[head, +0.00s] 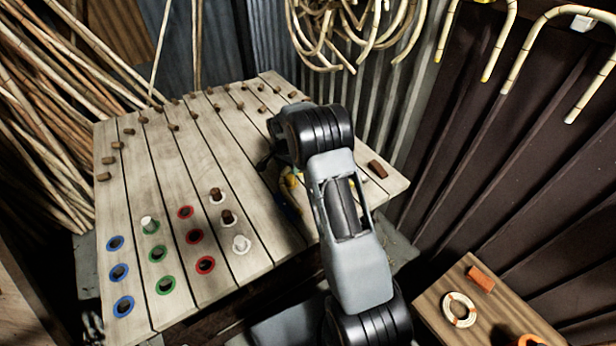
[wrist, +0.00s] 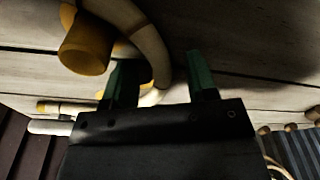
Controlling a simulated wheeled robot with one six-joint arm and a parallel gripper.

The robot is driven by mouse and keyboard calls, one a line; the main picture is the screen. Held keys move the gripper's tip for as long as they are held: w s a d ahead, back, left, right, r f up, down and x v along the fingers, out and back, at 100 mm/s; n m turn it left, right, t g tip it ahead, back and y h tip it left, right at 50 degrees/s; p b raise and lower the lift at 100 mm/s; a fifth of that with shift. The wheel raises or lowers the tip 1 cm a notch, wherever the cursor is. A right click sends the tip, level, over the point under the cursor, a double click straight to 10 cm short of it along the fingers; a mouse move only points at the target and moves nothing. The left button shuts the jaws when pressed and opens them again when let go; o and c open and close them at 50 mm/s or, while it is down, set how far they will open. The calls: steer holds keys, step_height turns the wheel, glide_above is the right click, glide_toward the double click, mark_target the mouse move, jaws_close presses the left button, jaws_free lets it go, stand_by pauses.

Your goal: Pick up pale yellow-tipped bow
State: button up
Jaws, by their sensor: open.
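In the wrist view a pale curved rod, the bow (wrist: 148,42), arcs over the plank table, with a thick yellow tip (wrist: 85,52) at upper left. My gripper (wrist: 158,70) is open, with its two green fingers apart. The curve of the bow shows in the gap between the fingers, and I cannot tell whether either finger touches it. In the head view a little of the bow's yellow (head: 291,182) shows beside my arm. The arm hides most of the bow and my gripper there.
The plank table (head: 140,215) carries several short wooden pegs and rows of blue, green and red ringed holes. White and brown pegs stand near them. A small side table (head: 435,310) holds a ring (head: 459,309) and an orange block (head: 481,279). Canes hang on the right wall.

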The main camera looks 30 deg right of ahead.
steer(key=shift+c, duration=0.2)
jaws_close()
stand_by(0.3)
steer(key=shift+r, duration=0.1)
